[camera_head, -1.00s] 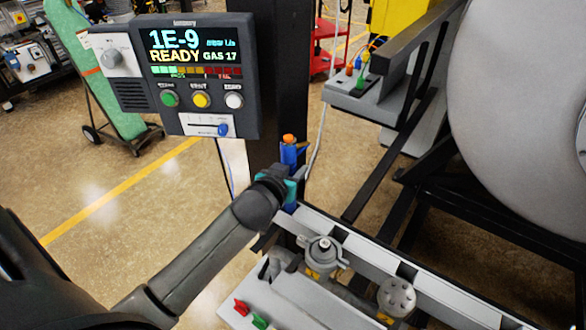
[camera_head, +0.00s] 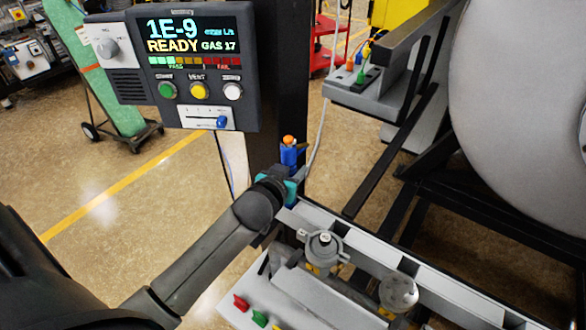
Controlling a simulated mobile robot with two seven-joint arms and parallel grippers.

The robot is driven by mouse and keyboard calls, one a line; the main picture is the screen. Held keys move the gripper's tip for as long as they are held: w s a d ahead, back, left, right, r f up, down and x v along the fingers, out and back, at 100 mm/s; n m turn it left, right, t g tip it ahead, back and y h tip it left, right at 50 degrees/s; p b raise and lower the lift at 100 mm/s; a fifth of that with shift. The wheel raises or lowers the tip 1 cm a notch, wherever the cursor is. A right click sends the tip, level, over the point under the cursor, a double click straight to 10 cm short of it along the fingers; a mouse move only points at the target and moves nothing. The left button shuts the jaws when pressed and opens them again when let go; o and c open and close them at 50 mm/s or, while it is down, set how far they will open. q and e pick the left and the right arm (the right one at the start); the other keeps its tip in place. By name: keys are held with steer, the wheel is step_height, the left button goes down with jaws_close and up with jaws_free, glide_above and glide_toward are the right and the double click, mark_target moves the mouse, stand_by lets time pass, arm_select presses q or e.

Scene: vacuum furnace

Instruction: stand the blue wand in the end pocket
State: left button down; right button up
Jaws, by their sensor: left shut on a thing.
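The blue wand (camera_head: 289,156) with an orange tip stands roughly upright in front of the dark post, near the far left end of the light grey rail. My left gripper (camera_head: 291,186), with teal fingertips, is shut on the wand's lower part. My left arm reaches up to it from the lower left. The wand's lower end and the end pocket are hidden behind the gripper and wrist, so I cannot tell whether the wand is in the pocket. My right gripper is out of view.
A control panel (camera_head: 177,68) reading READY hangs at the upper left on the dark post (camera_head: 277,105). Valve fittings (camera_head: 323,247) stand beside the rail (camera_head: 345,238). A large grey chamber (camera_head: 520,110) fills the right. A grey box with coloured plugs (camera_head: 361,90) sits behind.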

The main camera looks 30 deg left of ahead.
arm_select(q)
steer(key=shift+f, duration=0.1)
steer(key=shift+c, duration=1.9)
jaws_free()
steer(key=shift+s, duration=0.1)
steer(key=p+v, duration=0.1)
steer(key=v, duration=1.4)
steer(key=shift+d, duration=0.1)
